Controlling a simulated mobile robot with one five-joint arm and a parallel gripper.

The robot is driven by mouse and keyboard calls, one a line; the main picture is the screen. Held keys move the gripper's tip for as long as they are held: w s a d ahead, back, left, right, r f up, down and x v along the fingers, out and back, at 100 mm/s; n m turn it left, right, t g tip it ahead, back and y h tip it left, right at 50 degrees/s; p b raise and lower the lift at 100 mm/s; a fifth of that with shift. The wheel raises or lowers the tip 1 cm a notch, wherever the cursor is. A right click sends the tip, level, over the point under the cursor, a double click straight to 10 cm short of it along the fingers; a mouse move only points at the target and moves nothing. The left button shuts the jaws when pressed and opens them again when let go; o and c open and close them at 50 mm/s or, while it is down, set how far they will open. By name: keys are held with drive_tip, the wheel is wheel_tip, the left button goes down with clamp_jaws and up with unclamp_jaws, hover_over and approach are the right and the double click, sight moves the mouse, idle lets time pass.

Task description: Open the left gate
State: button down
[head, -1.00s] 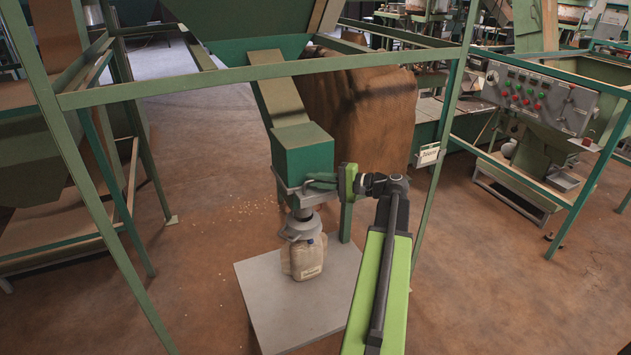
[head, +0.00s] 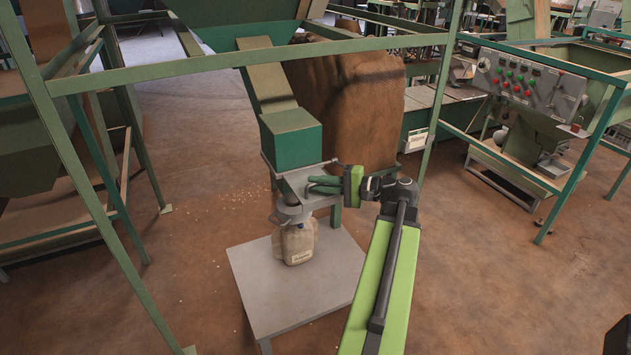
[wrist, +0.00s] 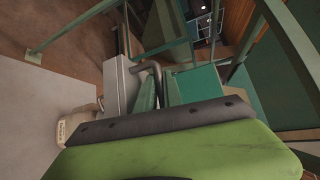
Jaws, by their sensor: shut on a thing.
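The gate is a flat grey slide plate (head: 300,180) under the green outlet box (head: 292,147) of the hopper. It sticks out from beneath the box to the right, toward my arm. My gripper (head: 325,185) is shut on the gate's handle at the plate's right end. In the wrist view, the bent grey handle (wrist: 153,68) runs in between my green fingers (wrist: 158,92), beside the grey plate (wrist: 116,85). A beige container (head: 299,244) stands upright below the grey spout (head: 290,213); its contents cannot be made out. The outlet opening is hidden.
The container stands on a grey platform (head: 285,300). Green frame bars (head: 215,61) cross in front of the hopper. A brown sack-like bulk (head: 345,95) stands behind. A control panel (head: 528,82) is at right. Small pale bits (head: 225,205) lie on the floor.

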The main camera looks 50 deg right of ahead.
drive_tip(key=c, duration=1.5)
unclamp_jaws()
drive_tip(key=shift+s+d, duration=0.1)
drive_tip(key=shift+d, duration=0.1)
drive_tip(key=p+v, duration=0.2)
drive_tip(key=v, duration=1.5)
drive_tip(key=shift+s, duration=0.15)
